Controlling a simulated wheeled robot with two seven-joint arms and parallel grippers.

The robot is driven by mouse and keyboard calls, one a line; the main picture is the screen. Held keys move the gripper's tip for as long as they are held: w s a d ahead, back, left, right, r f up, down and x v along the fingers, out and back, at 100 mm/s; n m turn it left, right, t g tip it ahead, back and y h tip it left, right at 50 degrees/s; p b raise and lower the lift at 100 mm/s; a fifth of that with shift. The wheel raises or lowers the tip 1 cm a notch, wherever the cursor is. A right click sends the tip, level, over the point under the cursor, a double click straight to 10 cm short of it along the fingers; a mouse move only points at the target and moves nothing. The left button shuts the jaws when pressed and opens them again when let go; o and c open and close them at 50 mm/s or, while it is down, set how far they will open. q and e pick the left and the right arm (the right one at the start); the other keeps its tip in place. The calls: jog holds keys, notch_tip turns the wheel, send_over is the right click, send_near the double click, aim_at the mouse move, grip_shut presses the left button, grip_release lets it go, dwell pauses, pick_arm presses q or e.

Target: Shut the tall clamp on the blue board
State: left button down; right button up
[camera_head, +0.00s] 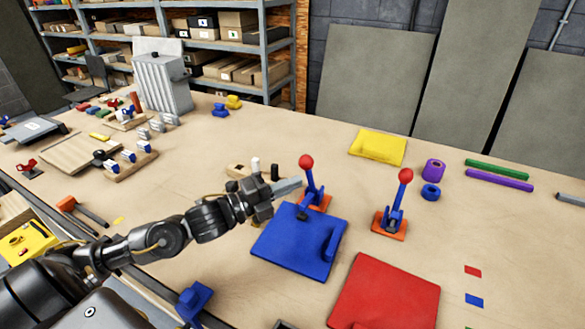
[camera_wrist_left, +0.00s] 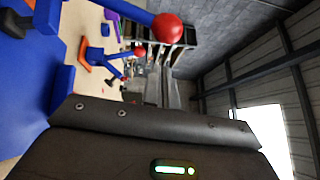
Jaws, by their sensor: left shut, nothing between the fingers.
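The blue board (camera_head: 290,250) lies flat on the table, with a raised blue ridge at its right. At its back edge stands a blue clamp (camera_head: 313,187) on an orange base, its lever upright with a red ball on top. In the left wrist view, a red ball (camera_wrist_left: 172,26) on a blue lever is close at the top. My left gripper (camera_head: 293,186) is shut and empty, its tip just left of the clamp's lever; I cannot tell whether they touch. My right gripper is out of view.
A second blue clamp (camera_head: 391,213), lever also upright, stands to the right. A red board (camera_head: 385,295) lies in front of it. Small blocks sit behind my left gripper.

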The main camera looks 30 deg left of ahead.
pick_arm(q)
jog(key=shift+w+a+r+p, duration=0.1)
jog(key=shift+w+a+p, duration=0.15)
jog(key=shift+w, duration=0.45)
jog(key=shift+w+a+r+p, duration=0.1)
jog(key=shift+w+p, duration=0.15)
jog(key=shift+w, duration=0.45)
